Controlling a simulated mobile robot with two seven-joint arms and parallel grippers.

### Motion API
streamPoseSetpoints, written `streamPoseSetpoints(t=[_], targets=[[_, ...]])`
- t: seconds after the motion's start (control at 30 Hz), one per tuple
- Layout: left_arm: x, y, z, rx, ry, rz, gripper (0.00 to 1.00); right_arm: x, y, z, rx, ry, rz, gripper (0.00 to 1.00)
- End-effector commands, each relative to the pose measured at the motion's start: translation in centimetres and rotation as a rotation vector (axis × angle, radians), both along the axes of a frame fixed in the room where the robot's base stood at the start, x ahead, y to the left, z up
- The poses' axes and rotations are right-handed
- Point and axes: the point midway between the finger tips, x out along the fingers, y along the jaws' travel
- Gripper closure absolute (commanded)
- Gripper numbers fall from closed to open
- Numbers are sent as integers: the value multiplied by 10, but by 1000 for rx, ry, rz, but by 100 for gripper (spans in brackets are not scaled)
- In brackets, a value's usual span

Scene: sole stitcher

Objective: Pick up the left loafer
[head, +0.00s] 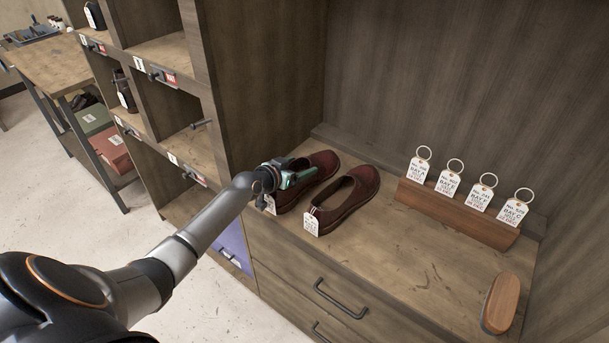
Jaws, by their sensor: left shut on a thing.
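Two dark red loafers sit side by side on the wooden counter, each with a white tag at its heel. My left gripper (290,180) is at the left loafer (322,162), shut on it near the heel and opening. The gripper partly hides that loafer's near end. I cannot tell whether its sole is touching the counter. The right loafer (352,202) stands just beside it, apart from the gripper. My right gripper is not in view.
A wooden rack (457,214) with several ringed tags stands at the back right. A wooden-backed brush (501,304) lies at the front right. Cubby shelves (172,50) and an upright partition rise close to my left arm. The counter's middle right is clear.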

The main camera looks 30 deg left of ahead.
Motion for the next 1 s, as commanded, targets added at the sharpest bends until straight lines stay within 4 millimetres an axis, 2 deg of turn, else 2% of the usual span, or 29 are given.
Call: streamPoseSetpoints(t=[0.03,0.2,0.63,0.77,0.83,1.0], targets=[[0,0,-1,0,2,-1,80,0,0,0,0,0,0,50],[0,0,-1,0,2,-1,99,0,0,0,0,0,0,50],[1,0,7,0,-3,-1,100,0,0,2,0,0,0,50],[1,0,22,1,-7,0,100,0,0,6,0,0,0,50],[1,0,36,1,-9,-2,100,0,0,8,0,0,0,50],[-26,6,66,5,-5,-2,100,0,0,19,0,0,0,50]])
